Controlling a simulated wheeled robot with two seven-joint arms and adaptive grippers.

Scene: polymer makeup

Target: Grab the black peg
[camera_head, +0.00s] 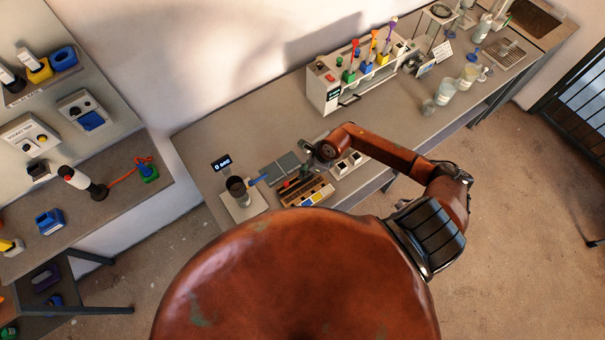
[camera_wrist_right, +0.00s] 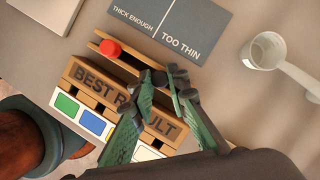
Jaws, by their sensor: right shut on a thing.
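In the right wrist view, my right gripper (camera_wrist_right: 164,80) is shut over the wooden "BEST RESULT" rack (camera_wrist_right: 88,74), with its green fingers drawn close together. The black peg (camera_wrist_right: 160,78) is between the fingertips and hard to tell from their dark pads. I cannot tell whether it is clear of the rack. A red peg (camera_wrist_right: 110,48) stands at the rack's left part. In the head view, my right gripper (camera_head: 308,160) reaches down to the rack (camera_head: 318,192) on the bench, and the peg is too small to make out. My left gripper is out of view.
A grey "THICK ENOUGH / TOO THIN" plate (camera_wrist_right: 170,28) lies behind the rack. A white cup with a handle (camera_wrist_right: 265,52) is at the right. Green and blue cards (camera_wrist_right: 92,121) show at the rack's front. A dark beaker (camera_head: 238,187) stands at the left on the bench.

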